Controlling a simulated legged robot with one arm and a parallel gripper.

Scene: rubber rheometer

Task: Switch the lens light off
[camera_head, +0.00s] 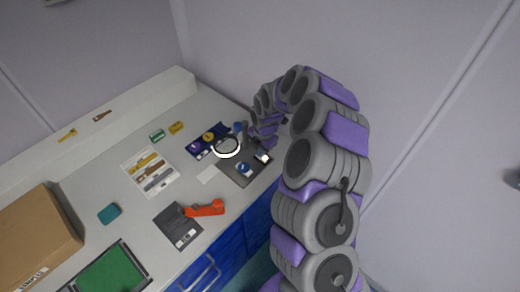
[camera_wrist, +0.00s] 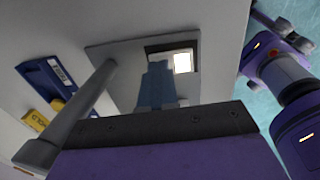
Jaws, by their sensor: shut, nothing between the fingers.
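The magnifier lens (camera_head: 227,146) has a bright white ring in the head view, so its light looks lit. It stands over a dark grey base plate (camera_head: 236,172). A small switch with a glowing white part (camera_head: 264,157) sits at the base's right side. In the wrist view the switch (camera_wrist: 182,62) shows as a bright square in a dark recess on the base (camera_wrist: 125,52). My gripper (camera_wrist: 158,72) is shut and empty, its tip just left of the bright square. I cannot tell whether it touches. In the head view my arm partly hides the switch area.
A grey post (camera_wrist: 78,115) rises from the base, close to my gripper's left. A blue tray (camera_head: 200,150) with coloured discs lies left of the lens. An orange-red tool (camera_head: 205,208) and a cardboard box (camera_head: 38,235) are farther left. The counter's front edge is close by.

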